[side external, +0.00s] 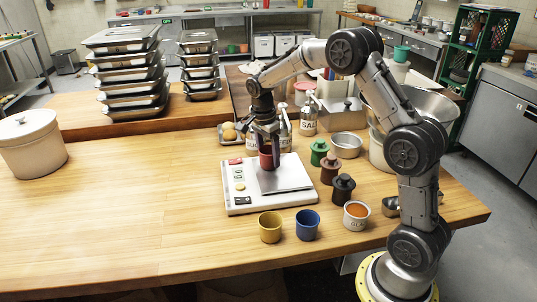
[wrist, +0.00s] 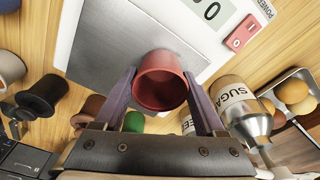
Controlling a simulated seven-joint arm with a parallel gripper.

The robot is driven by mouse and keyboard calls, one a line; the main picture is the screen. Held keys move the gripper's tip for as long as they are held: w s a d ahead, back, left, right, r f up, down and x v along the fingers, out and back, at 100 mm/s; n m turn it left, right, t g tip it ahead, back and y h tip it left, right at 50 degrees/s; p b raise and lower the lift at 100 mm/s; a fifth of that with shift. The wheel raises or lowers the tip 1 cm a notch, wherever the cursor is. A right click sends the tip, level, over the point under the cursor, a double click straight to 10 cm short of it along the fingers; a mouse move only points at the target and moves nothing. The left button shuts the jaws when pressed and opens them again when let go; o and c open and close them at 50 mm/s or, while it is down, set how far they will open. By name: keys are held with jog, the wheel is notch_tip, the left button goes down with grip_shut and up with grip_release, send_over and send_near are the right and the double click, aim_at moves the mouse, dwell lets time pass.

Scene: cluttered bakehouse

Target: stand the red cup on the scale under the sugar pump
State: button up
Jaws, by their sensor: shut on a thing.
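The red cup (side external: 266,160) is upright between the fingers of my gripper (side external: 268,146), over the back part of the scale's steel plate (side external: 293,176). A dark reflection shows below it; I cannot tell whether its base touches the plate. In the wrist view, the cup (wrist: 160,82) is between both fingertips (wrist: 160,90), its open mouth towards the camera. The white scale (side external: 241,199) has a display and a red button. The sugar pump bottle (wrist: 240,103) stands beside the scale, its pump head near my right finger in the wrist view; my gripper partly hides it in the side view.
Other pump bottles (side external: 308,122) stand behind the scale. A yellow cup (side external: 270,227), a blue cup (side external: 307,225) and a white pot (side external: 356,215) stand in front.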

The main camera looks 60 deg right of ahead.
jog(key=shift+f, duration=0.15)
jog(key=o, duration=1.3)
